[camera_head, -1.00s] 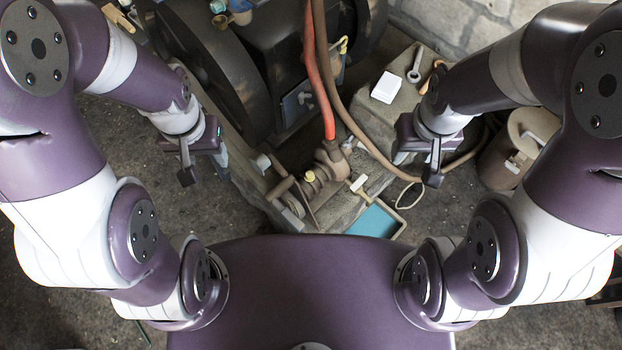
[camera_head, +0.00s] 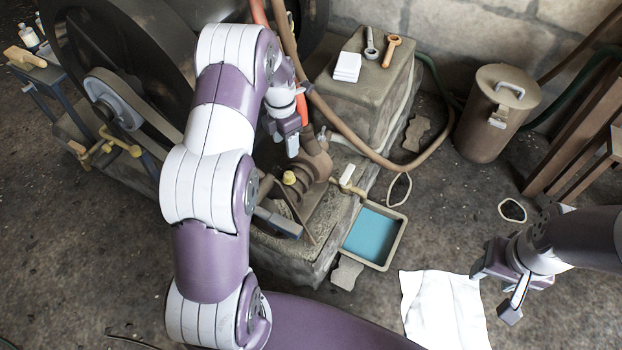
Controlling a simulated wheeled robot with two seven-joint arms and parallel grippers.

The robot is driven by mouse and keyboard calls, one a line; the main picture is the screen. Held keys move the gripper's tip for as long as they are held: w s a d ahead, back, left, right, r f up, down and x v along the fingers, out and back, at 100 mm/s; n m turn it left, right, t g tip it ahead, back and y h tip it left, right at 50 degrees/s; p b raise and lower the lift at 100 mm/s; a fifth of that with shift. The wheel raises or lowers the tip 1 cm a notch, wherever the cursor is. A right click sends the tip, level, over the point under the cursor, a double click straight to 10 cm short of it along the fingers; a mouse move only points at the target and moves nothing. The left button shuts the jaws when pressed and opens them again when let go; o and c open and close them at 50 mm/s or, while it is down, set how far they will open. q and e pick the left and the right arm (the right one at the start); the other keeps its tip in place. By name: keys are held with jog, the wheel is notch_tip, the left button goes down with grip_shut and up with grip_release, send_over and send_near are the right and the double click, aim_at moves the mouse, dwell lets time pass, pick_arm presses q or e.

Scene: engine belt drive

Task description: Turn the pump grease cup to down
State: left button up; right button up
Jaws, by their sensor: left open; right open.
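The brown pump (camera_head: 312,172) sits on the stone plinth beside the engine. A small yellow cap (camera_head: 289,178) on its near left side looks like the grease cup; which way it is turned is too small to tell. My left gripper (camera_head: 282,138) is open and empty, pointing down just above and behind the yellow cap, apart from it in the picture. My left arm hides part of the engine and the pump's left side. My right gripper (camera_head: 494,290) is open and empty, low at the right, far from the pump, over the floor near a white cloth.
A blue-filled tray (camera_head: 400,243) lies right of the pump, near the white cloth (camera_head: 440,305). A stone block (camera_head: 375,95) behind holds a white box and two tools. Hoses hang by the pump. A lidded can (camera_head: 490,125) stands at the right. Flywheels (camera_head: 120,55) fill the left.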

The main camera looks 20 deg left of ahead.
aim_at(288, 174)
pick_arm(q)
notch_tip(288, 174, down, 13)
jog(key=n+b, duration=0.2)
jog(key=b, duration=0.4)
jog(key=shift+s+d, duration=0.15)
jog(key=shift+r, duration=0.1)
grip_shut()
